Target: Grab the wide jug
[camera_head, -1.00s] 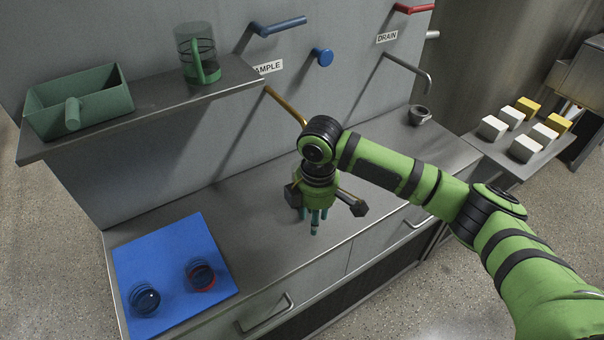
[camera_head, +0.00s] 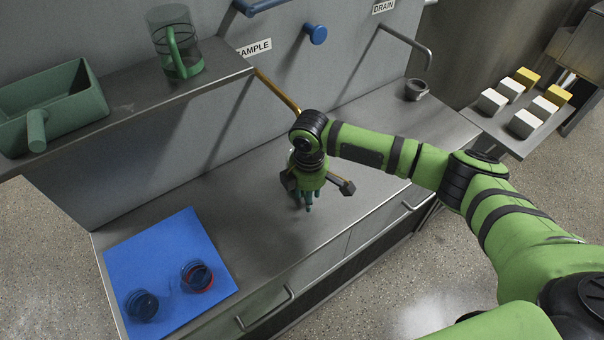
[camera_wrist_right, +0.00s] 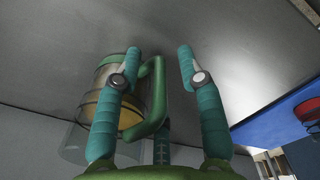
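In the wrist view a clear jug (camera_wrist_right: 107,75) with a green handle (camera_wrist_right: 158,100) and yellowish contents stands on the metal worktop, partly behind one finger. My right gripper (camera_wrist_right: 160,52) is open; the handle shows between its fingers, and I cannot tell whether they touch it. In the head view this gripper (camera_head: 306,203) points down over the worktop and hides most of what is behind it. Another clear jug (camera_head: 182,62) with a green handle stands on the shelf. I cannot tell for sure which is the wide one. My left gripper is not in view.
The shelf (camera_head: 222,58) also holds a green box (camera_head: 85,108) with a handle. A blue mat (camera_head: 170,232) with two small round items lies at the left of the worktop (camera_head: 375,140). A brass pipe (camera_head: 275,90) comes from the wall behind my right gripper.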

